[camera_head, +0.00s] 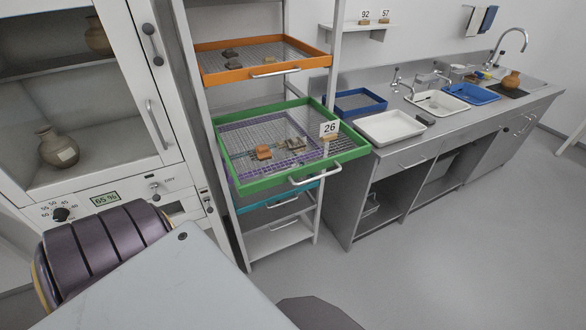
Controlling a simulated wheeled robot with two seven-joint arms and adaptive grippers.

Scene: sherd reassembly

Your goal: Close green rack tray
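The green rack tray (247,187) is pulled out of the rack toward me, in the middle of the head view. It has a mesh floor, a pale bar handle (316,176) on its front, and several sherds on it, one of them orange-brown (263,152). A number tag 26 (329,129) stands in its right part. A purple tray (240,134) shows through the mesh below. Neither gripper's fingers are in view. A dark arm part of mine fills the lower left, well short of the tray.
An orange tray (221,78) sits above, a teal tray (296,188) below. A drying cabinet (180,142) stands left. Right is a steel counter (402,150) with a white tub (391,126) and a blue tray (360,104). The floor right of the rack is clear.

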